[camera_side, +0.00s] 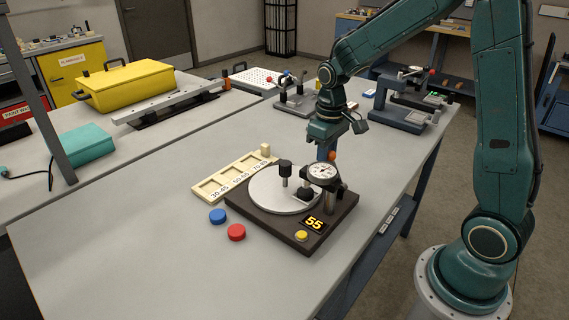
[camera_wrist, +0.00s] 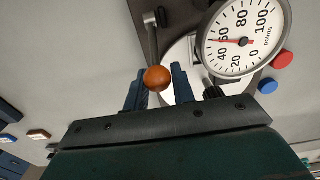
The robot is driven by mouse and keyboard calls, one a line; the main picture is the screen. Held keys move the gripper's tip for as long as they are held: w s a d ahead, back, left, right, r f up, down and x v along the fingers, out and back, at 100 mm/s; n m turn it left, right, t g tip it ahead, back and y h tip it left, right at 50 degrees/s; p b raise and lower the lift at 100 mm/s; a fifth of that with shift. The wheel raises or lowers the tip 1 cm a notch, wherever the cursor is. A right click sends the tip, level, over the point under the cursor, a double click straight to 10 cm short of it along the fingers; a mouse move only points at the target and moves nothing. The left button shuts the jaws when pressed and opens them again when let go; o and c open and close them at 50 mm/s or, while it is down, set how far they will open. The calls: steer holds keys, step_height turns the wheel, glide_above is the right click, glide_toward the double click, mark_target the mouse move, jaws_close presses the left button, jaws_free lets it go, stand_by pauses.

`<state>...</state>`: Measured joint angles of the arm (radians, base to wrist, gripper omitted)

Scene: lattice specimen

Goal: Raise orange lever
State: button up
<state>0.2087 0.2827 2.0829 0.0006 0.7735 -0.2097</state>
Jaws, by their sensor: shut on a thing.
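The orange lever knob (camera_side: 332,156) is at the back of a dark tester base (camera_side: 283,232). In the wrist view the orange knob (camera_wrist: 157,78) sits between my two blue fingers, with its grey rod running up from it. My gripper (camera_side: 325,150) is shut on the knob; it also shows in the wrist view (camera_wrist: 160,86). A round white dial gauge (camera_side: 322,171) stands on the tester; in the wrist view its red needle points between 40 and 60.
A cream tray (camera_side: 212,192) marked with number ranges lies left of the tester, with a small cream block (camera_side: 265,150) at its far end. A blue disc (camera_side: 217,216) and a red disc (camera_side: 236,232) lie in front. The near left bench is clear.

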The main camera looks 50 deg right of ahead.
steer(key=o, duration=0.7)
steer(key=shift+o, duration=0.2)
steer(key=shift+r, duration=0.1)
steer(key=shift+r, duration=2.65)
